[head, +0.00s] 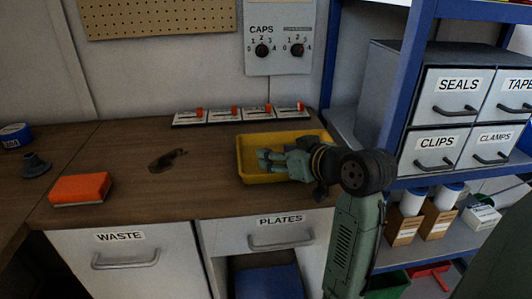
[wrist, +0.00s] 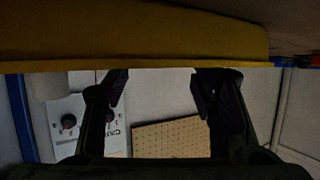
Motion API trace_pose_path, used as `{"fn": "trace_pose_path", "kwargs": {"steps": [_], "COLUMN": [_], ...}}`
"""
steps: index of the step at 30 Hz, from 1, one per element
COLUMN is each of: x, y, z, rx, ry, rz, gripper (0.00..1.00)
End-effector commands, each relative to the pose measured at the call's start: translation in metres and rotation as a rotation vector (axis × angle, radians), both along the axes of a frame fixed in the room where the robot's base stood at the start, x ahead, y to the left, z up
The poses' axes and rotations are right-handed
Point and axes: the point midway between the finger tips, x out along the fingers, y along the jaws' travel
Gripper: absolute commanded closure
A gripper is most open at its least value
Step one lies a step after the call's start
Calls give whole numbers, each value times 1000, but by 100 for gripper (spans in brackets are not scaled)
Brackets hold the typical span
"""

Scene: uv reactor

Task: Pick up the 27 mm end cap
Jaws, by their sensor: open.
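I cannot make out the 27 mm end cap in either view; anything lying in the tray behind my gripper is hidden. My gripper (head: 263,160) is at the yellow tray (head: 266,142) on the bench, its fingers over the tray's left part. In the wrist view my gripper (wrist: 160,88) is open, with its two dark fingers well apart and nothing between them. The tray's yellow wall (wrist: 130,38) fills the top of that view, close to the fingertips.
Several small units with orange switches (head: 240,114) stand behind the tray. An orange block (head: 80,188), a dark smudge-like patch (head: 168,160) and a dark flanged part (head: 35,166) are to the left. A blue shelf post (head: 400,90) rises at right. The bench's middle-left is mostly clear.

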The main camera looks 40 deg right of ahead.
Motion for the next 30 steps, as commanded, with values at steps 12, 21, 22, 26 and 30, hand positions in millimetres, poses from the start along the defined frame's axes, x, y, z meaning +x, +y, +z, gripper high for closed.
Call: {"fn": "trace_pose_path", "kwargs": {"steps": [12, 21, 22, 26, 30], "x": [33, 33, 33, 33, 33], "y": [1, 1, 1, 1, 1], "z": [-13, -12, -12, -12, -12], "rx": [-1, -1, -1, -1, -1], "ry": [-1, -1, -1, -1, 0], "rz": [-1, 0, 0, 0, 0], "gripper": [48, 62, 64, 72, 82]}}
